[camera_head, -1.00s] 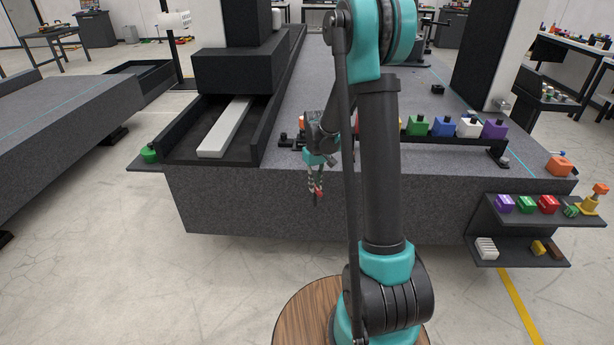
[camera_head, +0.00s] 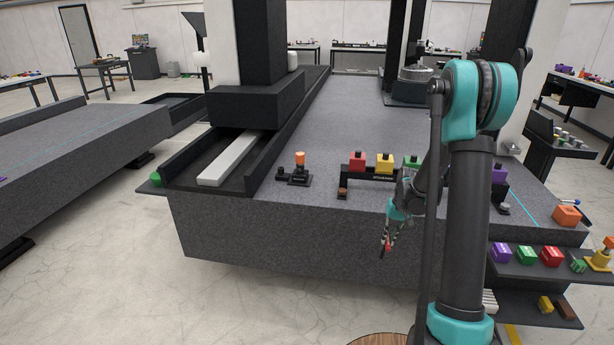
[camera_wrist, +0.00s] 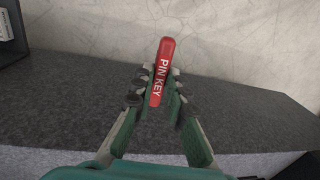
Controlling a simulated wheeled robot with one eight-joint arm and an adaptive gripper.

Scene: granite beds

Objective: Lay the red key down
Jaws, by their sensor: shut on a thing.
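The red key (camera_wrist: 161,70), a flat red bar lettered "PIN KEY", is held between the fingers of my gripper (camera_wrist: 158,95) in the wrist view. In the head view my gripper (camera_head: 388,240) hangs in front of the front face of the granite bed (camera_head: 290,225), near its top edge. The key shows there as a small red piece (camera_head: 386,243) at the fingertips. The wrist view shows the key reaching past the fingertips, with pale floor beyond the granite edge. Its gripped part is partly hidden by the fingers.
On the bed stand a dark fixture with an orange knob (camera_head: 300,158) and a rack with red and yellow blocks (camera_head: 371,163). A side shelf (camera_head: 530,268) at right carries coloured blocks. The bed top left of the rack has free room.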

